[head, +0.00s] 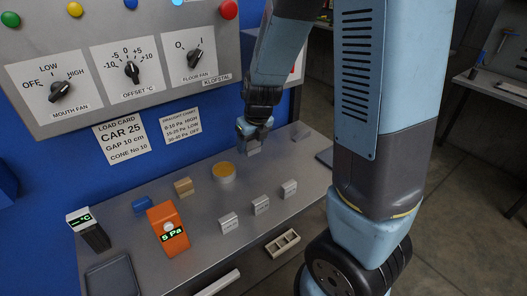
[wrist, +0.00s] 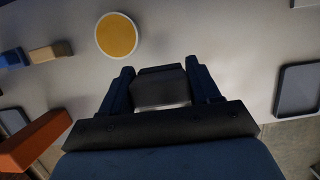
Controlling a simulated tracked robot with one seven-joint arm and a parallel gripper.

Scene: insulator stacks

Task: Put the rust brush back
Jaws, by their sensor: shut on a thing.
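My gripper (head: 255,138) is over the back part of the grey bench in the head view, right of the round yellow-topped tin. In the wrist view its two blue fingers (wrist: 162,92) are shut on a small block-like thing (wrist: 162,88) with a dark top and a grey face. Its lower part shows grey under the gripper in the head view (head: 253,148). I cannot tell for sure that it is the rust brush, nor whether it touches the bench. No other thing is clearly a rust brush.
The yellow-topped tin (head: 223,172), a tan block (head: 184,186), a blue block (head: 142,204) and an orange gauge (head: 168,229) stand on the bench (head: 205,212). Three pale labelled blocks (head: 260,205) stand in front. Dark trays lie at the left (head: 112,280) and right (wrist: 299,88). The control panel rises behind.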

